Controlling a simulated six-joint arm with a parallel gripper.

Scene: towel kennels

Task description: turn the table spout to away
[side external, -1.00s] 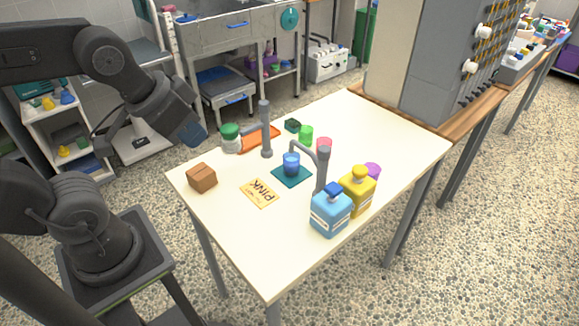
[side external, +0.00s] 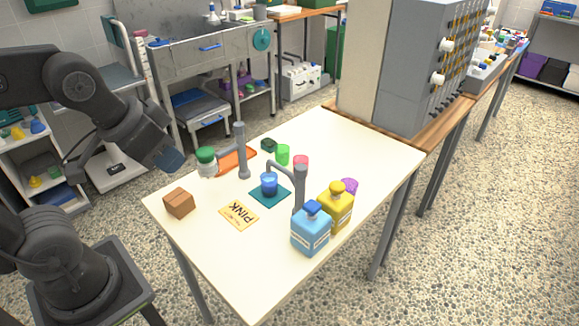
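Two grey spouts stand on the cream table (side external: 215,265). The other is a post (side external: 299,190) with a bent neck reaching left over a blue cup (side external: 268,183) on a teal mat (side external: 282,197). I cannot tell which one is the table spout.
Blue (side external: 311,232) and yellow (side external: 337,208) bottles stand in front of the bent spout. The front of the table is clear.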

